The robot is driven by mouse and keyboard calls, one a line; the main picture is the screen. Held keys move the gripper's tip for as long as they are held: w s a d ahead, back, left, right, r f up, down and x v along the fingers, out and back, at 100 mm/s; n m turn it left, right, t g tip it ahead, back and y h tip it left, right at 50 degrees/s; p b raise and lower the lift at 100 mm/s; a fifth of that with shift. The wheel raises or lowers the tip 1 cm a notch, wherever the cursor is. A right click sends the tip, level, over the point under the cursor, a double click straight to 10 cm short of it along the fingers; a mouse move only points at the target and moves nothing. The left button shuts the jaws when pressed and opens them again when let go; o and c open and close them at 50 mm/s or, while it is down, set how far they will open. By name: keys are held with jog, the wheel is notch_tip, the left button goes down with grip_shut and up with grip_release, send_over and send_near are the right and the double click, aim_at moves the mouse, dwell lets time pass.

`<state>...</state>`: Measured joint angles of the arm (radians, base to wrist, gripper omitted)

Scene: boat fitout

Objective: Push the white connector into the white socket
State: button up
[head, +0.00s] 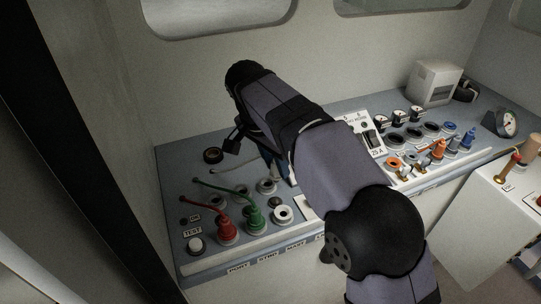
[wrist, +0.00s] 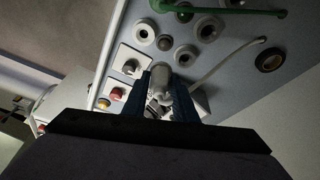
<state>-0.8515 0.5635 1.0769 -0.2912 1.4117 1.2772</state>
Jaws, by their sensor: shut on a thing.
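In the wrist view, my gripper (wrist: 164,98) has its blue fingers shut on the white connector (wrist: 160,82), a pale grey-white plug. A pale cable (wrist: 230,54) shows beside it, curving off to the upper right. A white ring-shaped socket (wrist: 145,31) lies on the panel above the connector in the wrist view, near the panel's front edge. A pale ring also shows right of the green plug in the head view (head: 283,214). The connector is apart from this ring. In the head view my arm hides the fingertips and the connector.
Red (head: 226,231) and green (head: 253,220) plugs with cables stand left of my arm. Other round fittings (wrist: 208,28) and a black ring (wrist: 270,61) are nearby. Switch plates (wrist: 131,62) lie left of the connector. Gauges and coloured plugs (head: 436,149) stand to the right.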

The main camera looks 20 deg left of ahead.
jog(key=s+d, duration=0.1)
jog(key=s+d+f, duration=0.1)
jog(key=s+d+b, duration=0.1)
jog(key=shift+s+d+f, duration=0.15)
jog(key=shift+f, duration=0.2)
jog(key=shift+f+b, duration=0.35)
jog(key=shift+f+b, duration=2.6)
jog(key=shift+f, duration=0.5)
jog(key=shift+f, duration=0.1)
jog(key=o, duration=1.1)
